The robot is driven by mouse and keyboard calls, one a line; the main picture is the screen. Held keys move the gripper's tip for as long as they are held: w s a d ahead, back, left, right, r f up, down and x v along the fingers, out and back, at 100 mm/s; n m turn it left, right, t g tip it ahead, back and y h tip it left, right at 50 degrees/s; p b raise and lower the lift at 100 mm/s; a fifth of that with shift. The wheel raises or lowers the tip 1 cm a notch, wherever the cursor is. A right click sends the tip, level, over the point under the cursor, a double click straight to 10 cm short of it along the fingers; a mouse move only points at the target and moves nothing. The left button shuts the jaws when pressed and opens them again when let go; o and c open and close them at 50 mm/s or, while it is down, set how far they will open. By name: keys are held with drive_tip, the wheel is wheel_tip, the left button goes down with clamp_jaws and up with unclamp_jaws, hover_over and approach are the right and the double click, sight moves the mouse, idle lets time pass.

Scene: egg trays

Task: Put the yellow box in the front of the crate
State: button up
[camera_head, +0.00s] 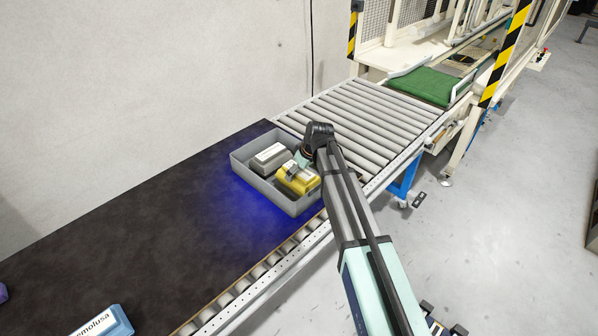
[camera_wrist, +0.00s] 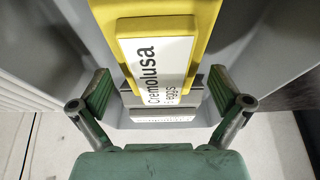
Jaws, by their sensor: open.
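The yellow box (camera_head: 297,181) lies in the front right part of the grey crate (camera_head: 265,189). Its white label reads "Cremolusa eggs" in the wrist view, where the yellow box (camera_wrist: 205,17) extends from the top edge to between the fingers. My gripper (camera_head: 299,166) is over the box in the head view. In the wrist view my gripper (camera_wrist: 160,90) is open, with one green pad on each side of the box's near end and gaps between. Whether the box rests fully on the crate floor is hidden.
A grey box (camera_head: 270,155) with a pale top lies beside the yellow one in the crate. The crate stands on a dark belt (camera_head: 150,215) before a roller conveyor (camera_head: 350,120). A blue box (camera_head: 105,322) is at the lower left. The belt between is clear.

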drive_tip(key=b+v, duration=0.2)
drive_tip(key=v, duration=0.9)
drive_tip(key=shift+r, duration=0.4)
idle(0.8)
